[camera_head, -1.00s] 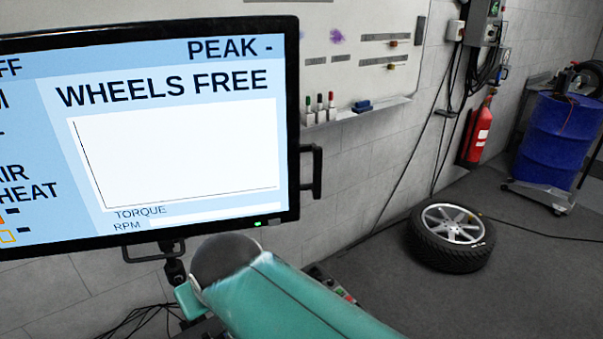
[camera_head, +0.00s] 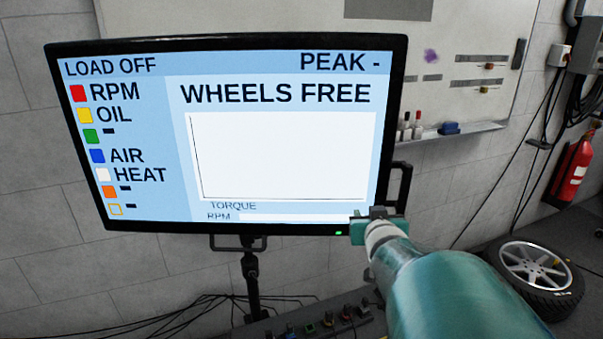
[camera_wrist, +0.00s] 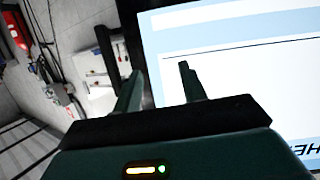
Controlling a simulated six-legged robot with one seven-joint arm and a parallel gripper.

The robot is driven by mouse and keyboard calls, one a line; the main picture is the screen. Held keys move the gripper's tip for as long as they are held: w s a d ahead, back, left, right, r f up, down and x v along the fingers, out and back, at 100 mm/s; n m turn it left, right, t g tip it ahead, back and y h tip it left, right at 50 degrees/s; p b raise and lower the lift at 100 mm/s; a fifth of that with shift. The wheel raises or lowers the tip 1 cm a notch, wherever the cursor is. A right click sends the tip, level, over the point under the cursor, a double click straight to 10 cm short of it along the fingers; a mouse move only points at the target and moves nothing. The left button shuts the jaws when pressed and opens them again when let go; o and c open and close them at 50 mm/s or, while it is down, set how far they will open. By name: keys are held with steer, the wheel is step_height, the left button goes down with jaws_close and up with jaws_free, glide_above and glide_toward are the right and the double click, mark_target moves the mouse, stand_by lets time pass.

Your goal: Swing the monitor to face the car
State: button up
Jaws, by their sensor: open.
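The monitor (camera_head: 240,135) stands on a dark post, its lit screen turned towards my body camera and reading "WHEELS FREE". A black side handle (camera_head: 401,185) sticks out from its right edge, and another handle (camera_head: 238,243) is under its lower edge. My gripper (camera_head: 377,215) is in front of the monitor's lower right corner, beside the side handle. In the wrist view my gripper (camera_wrist: 157,85) has its two fingers apart with nothing between them. The monitor (camera_wrist: 235,60) fills the right of that view, and the side handle (camera_wrist: 104,42) shows left of the fingers. Contact cannot be told.
A whiteboard (camera_head: 470,60) with a pen ledge hangs on the wall behind. A control panel with knobs (camera_head: 320,325) is below the monitor, with cables beside it. A wheel (camera_head: 535,270) lies on the floor at right, near a red fire extinguisher (camera_head: 572,170).

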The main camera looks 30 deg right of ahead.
mark_target(406, 189)
steer(key=s+d+t+h, duration=0.2)
steer(key=s+d+t, duration=0.1)
steer(key=s+d, duration=0.55)
steer(key=x, duration=1.6)
steer(key=shift+w+f, duration=0.1)
steer(key=shift+f, duration=0.2)
jaws_close()
